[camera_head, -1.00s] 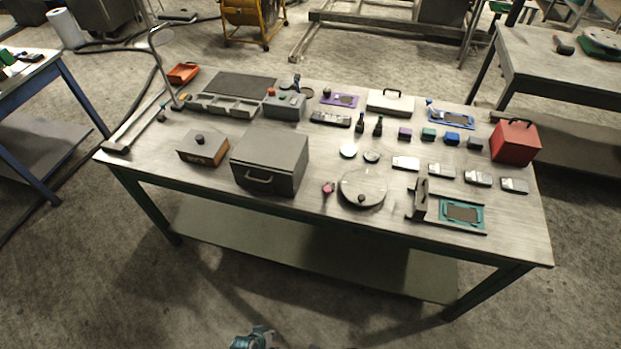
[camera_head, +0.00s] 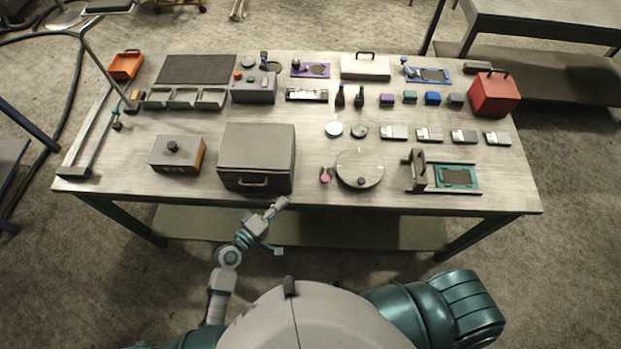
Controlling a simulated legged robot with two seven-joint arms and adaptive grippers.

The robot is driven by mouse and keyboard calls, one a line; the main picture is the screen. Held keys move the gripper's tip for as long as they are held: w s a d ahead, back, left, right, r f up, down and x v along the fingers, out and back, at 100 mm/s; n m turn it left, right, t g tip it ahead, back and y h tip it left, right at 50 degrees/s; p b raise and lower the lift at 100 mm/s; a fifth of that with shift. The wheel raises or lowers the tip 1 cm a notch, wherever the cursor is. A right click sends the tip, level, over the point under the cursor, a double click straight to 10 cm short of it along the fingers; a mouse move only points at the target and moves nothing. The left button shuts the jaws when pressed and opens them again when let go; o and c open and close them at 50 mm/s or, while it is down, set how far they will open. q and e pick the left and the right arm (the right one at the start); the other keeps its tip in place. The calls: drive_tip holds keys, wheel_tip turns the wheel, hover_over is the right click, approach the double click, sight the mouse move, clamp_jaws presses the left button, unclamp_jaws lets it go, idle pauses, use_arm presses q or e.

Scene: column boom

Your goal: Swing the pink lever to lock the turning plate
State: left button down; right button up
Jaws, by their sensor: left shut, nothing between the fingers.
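The pink lever (camera_head: 325,176) is a small pink-tipped piece at the front edge of the table, just left of the turning plate. The turning plate (camera_head: 361,167) is a round, pale grey disc with a dark knob near its front rim. My left gripper (camera_head: 281,204) is shut and empty, in front of the table's front edge. It is to the left of the lever and nearer to me, apart from it. My right gripper is not in view.
A large grey box with a handle (camera_head: 257,150) stands left of the lever. A grey holder with a teal frame (camera_head: 455,176) lies right of the plate. Several small cases (camera_head: 429,134) lie behind. The table's front edge (camera_head: 330,204) is bare near the lever.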

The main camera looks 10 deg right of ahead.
use_arm(q)
drive_tip(key=p+x, duration=0.1)
drive_tip(key=x, duration=0.9)
drive_tip(key=shift+w, duration=0.15)
drive_tip(key=shift+d+f, duration=0.15)
drive_tip(key=shift+d, duration=0.45)
drive_tip(key=shift+d+f, duration=0.15)
drive_tip(key=shift+d, duration=0.45)
drive_tip(key=shift+s+d+f, duration=0.15)
drive_tip(key=shift+s+d, duration=0.2)
drive_tip(key=shift+d, duration=0.1)
